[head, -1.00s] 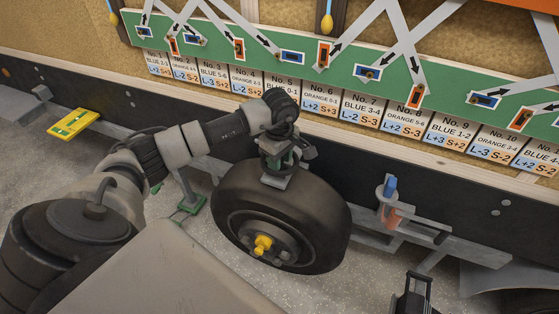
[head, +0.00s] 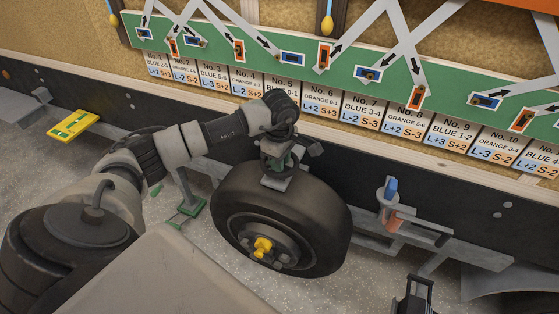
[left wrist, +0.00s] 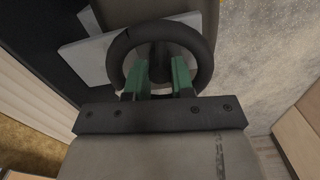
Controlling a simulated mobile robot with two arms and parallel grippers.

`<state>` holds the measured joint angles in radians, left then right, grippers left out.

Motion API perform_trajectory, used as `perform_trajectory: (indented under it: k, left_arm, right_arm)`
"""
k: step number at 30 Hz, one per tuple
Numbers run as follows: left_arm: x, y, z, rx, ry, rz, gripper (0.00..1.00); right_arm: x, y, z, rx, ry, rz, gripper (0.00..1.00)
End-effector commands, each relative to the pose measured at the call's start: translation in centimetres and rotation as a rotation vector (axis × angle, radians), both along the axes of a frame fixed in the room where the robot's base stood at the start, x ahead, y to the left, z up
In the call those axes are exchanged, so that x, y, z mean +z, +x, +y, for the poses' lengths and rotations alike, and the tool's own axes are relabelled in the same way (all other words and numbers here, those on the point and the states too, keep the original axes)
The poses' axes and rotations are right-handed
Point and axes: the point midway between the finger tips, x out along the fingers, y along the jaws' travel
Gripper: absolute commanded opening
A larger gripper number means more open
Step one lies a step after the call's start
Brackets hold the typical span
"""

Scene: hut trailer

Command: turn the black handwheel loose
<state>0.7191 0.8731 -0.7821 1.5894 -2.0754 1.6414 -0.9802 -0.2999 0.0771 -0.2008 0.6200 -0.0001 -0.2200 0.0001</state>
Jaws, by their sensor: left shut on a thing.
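The black handwheel (left wrist: 116,58) is a dark ring across the top middle of the left wrist view. A dark bar crosses its middle. My left gripper (left wrist: 158,78) has its two green fingers at the wheel's near side, shut on it. In the head view my left gripper (head: 277,160) points down just above the tyre, and the wheel is mostly hidden there by the gripper and wrist.
A black tyre (head: 235,205) with a yellow hub stands right below. A grey trailer bar with a blue-topped pin (head: 390,187) is to the right. A yellow plate (head: 74,124) is at left. A green numbered board (head: 330,66) rises behind. A black upright object (head: 413,297) is at the lower edge.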

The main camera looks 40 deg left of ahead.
Motion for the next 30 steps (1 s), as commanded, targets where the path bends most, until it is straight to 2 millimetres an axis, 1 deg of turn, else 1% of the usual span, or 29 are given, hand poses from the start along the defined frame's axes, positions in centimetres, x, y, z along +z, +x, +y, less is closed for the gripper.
perform_trajectory:
  k: [12, 30]
  left_arm:
    - [-0.1, 0.1, -0.1, 0.387, -0.002, -0.002, 0.0]
    - [0.0, 0.1, 0.0, 0.956, -0.001, -0.002, 0.0]
  right_arm:
    - [-1.1, 0.0, -0.3, 0.001, -0.003, -0.001, 0.0]
    - [-1.8, 0.0, -0.4, 0.001, -0.005, -0.001, 0.0]
